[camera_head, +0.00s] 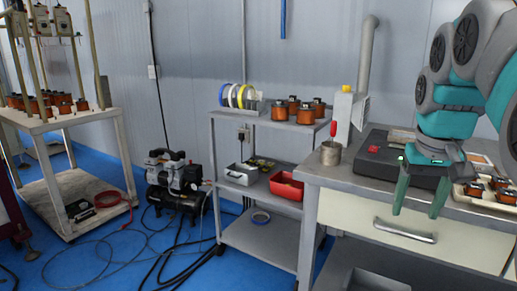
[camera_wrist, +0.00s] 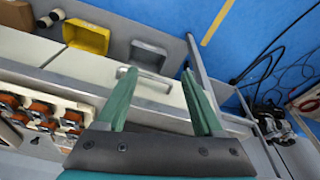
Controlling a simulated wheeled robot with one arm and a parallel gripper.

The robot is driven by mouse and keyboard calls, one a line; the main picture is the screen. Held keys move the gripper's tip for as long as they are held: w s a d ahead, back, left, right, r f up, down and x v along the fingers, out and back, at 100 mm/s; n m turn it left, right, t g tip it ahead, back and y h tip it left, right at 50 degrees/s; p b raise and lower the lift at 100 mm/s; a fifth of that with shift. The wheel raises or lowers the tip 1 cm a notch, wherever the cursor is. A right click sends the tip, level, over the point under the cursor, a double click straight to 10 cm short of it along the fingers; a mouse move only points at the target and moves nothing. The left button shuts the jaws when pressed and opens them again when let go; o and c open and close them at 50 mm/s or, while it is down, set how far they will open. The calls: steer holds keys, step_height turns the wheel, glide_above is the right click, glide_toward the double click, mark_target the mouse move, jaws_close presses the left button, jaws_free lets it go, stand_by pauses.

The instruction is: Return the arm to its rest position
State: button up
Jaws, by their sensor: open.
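My gripper (camera_head: 420,203) hangs at the right of the head view, its two green fingers pointing down and spread apart. It is in front of the workbench (camera_head: 350,186), with the fingertips over the drawer front. In the wrist view my gripper (camera_wrist: 160,72) shows open, with nothing between its fingers. My arm is folded above it at the upper right of the head view.
A tray of orange-and-black coils (camera_head: 487,190) lies on the bench to the right of my gripper. A metal cup (camera_head: 330,153) and a dark machine (camera_head: 385,160) stand on the bench. A grey shelf cart (camera_head: 260,190) stands left. Blue floor with cables lies beyond.

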steer(key=s+a+f+n+g, duration=0.1)
steer(key=s+a+f, duration=0.3)
steer(key=s+f, duration=0.3)
steer(key=s+a+f+n+g, duration=0.1)
steer(key=s+a+f, duration=0.4)
steer(key=s+f, duration=0.3)
steer(key=s+a+f+n+g+y, duration=0.1)
steer(key=s+a+f+g, duration=0.1)
steer(key=s+a+f, duration=0.3)
step_height(320, 180, down, 4)
steer(key=s, duration=0.2)
steer(key=shift+s+f, duration=0.2)
steer(key=shift+s, duration=0.2)
